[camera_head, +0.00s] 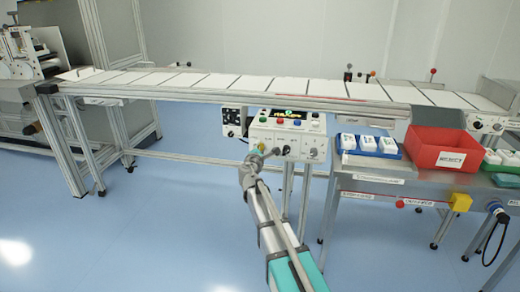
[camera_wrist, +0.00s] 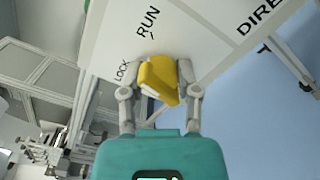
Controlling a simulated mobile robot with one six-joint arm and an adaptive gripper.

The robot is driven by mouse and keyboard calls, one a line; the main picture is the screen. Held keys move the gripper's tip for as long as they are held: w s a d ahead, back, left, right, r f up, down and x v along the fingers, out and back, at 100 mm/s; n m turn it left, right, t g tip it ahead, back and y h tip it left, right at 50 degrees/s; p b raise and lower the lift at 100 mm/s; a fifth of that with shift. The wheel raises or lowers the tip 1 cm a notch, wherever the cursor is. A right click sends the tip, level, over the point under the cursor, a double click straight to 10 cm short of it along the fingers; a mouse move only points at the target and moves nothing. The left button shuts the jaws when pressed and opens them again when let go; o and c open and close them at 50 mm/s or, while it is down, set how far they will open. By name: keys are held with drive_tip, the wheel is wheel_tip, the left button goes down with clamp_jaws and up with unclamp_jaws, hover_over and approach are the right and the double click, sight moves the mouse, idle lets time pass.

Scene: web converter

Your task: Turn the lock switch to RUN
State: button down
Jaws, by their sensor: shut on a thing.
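The lock switch is a yellow knob (camera_wrist: 158,80) on a pale panel face, with the printed words LOCK to its left and RUN above it in the wrist view. My gripper (camera_wrist: 159,90) has one finger on each side of the knob and is shut on it. The fingers hide the knob's sides, and I cannot tell exactly which mark it points to.
The word DIRE, cut off, is printed farther right on the panel (camera_wrist: 262,15). A conveyor (camera_head: 230,84) with white sheets runs above the panel. To the right, a table holds a blue tray (camera_head: 372,159) and a red bin (camera_head: 442,150). The blue floor (camera_head: 150,215) to the left is clear.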

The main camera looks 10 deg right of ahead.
drive_tip(key=m, duration=0.5)
drive_tip(key=shift+w+m, duration=0.1)
drive_tip(key=shift+m, duration=0.8)
drive_tip(key=shift+d, duration=0.1)
drive_tip(key=shift+c, duration=1.5)
unclamp_jaws()
drive_tip(key=shift+s, duration=0.3)
drive_tip(key=v, duration=1.1)
drive_tip(key=shift+s, duration=0.35)
drive_tip(key=shift+f, duration=0.1)
